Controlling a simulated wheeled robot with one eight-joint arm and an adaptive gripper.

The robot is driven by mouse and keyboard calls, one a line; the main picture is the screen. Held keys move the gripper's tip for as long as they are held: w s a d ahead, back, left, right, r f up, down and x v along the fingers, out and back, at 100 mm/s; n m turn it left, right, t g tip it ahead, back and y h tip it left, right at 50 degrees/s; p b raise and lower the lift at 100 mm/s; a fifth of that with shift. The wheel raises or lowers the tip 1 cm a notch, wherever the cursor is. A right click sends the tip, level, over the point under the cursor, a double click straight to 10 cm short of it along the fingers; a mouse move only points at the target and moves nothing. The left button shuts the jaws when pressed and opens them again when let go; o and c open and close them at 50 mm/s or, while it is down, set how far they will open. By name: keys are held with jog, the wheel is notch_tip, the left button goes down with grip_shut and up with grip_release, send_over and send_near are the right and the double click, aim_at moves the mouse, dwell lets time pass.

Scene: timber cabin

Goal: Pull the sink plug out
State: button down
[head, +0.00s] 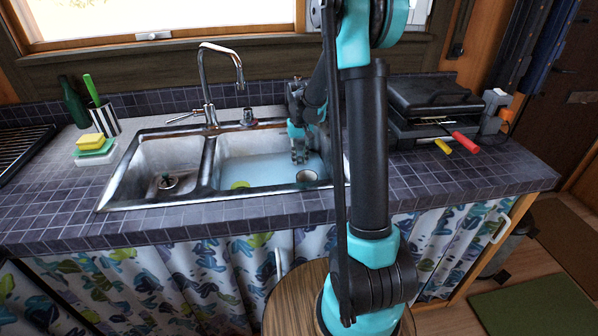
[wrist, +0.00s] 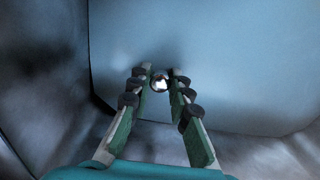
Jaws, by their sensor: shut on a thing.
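The double metal sink (head: 212,165) is set in the tiled counter, and its right basin holds bluish water (head: 255,172). My gripper (head: 300,158) reaches down into this right basin near its right side. In the wrist view, my gripper (wrist: 159,76) is shut on a small shiny round knob (wrist: 160,84), which I take to be the sink plug's. The rest of the plug is hidden or too dark to make out. In the head view, a dark round thing with a pale rim (head: 307,177) shows just below my fingertips; I cannot tell if it is the plug.
A yellow-green thing (head: 240,185) lies in the right basin. The tap (head: 210,95) rises behind the sink. The left basin has a drain fitting (head: 167,182). Sponges (head: 92,146), a striped cup (head: 105,120) and a bottle (head: 74,105) stand left; a grill (head: 430,105) stands right.

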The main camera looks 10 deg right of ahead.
jog(key=shift+r, duration=0.1)
jog(key=shift+r, duration=1.9)
